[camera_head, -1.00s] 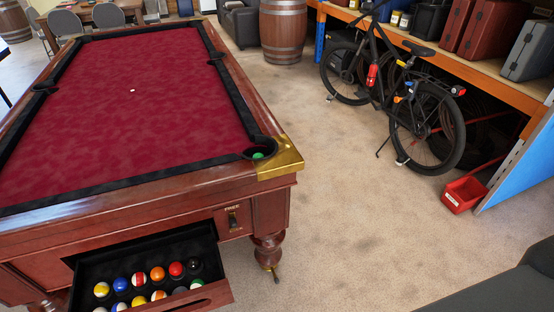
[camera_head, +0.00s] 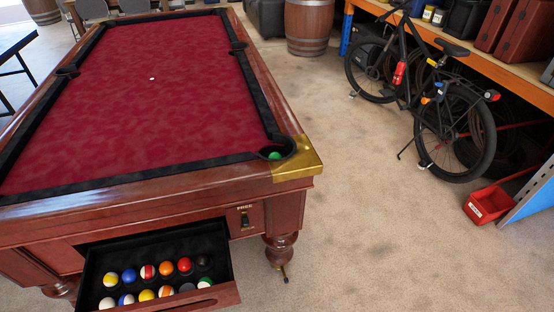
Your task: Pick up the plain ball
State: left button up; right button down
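A green ball (camera_head: 275,155) sits in the near right corner pocket of the pool table; only its top shows, so I cannot tell whether it is plain. An open drawer (camera_head: 225,295) below the table's near end holds two rows of balls. The back row has plain-looking yellow (camera_head: 111,278), blue (camera_head: 129,275), orange (camera_head: 166,268), red (camera_head: 185,265) and dark (camera_head: 203,261) balls, with a red-striped ball (camera_head: 148,272) among them. The front row mixes white-banded balls with a yellow one (camera_head: 146,296). Neither of my grippers is in view.
The pool table (camera_head: 140,110) fills the left; a small white item (camera_head: 152,78) lies on its red cloth. A bicycle (camera_head: 430,100) stands at the right before a shelf, near a red bin (camera_head: 488,204). A barrel (camera_head: 310,28) stands behind. The floor (camera_head: 370,220) right of the table is clear.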

aim_at(274, 155)
jog(key=l+u, duration=0.15)
jog(key=u, duration=0.25)
jog(key=k+u, duration=0.15)
jog(key=u, duration=0.2)
jog(key=k+l+u, duration=0.1)
jog(key=u, duration=0.3)
jog(key=k+u, duration=0.1)
jog(key=u, duration=0.25)
jog(key=z, duration=1.3)
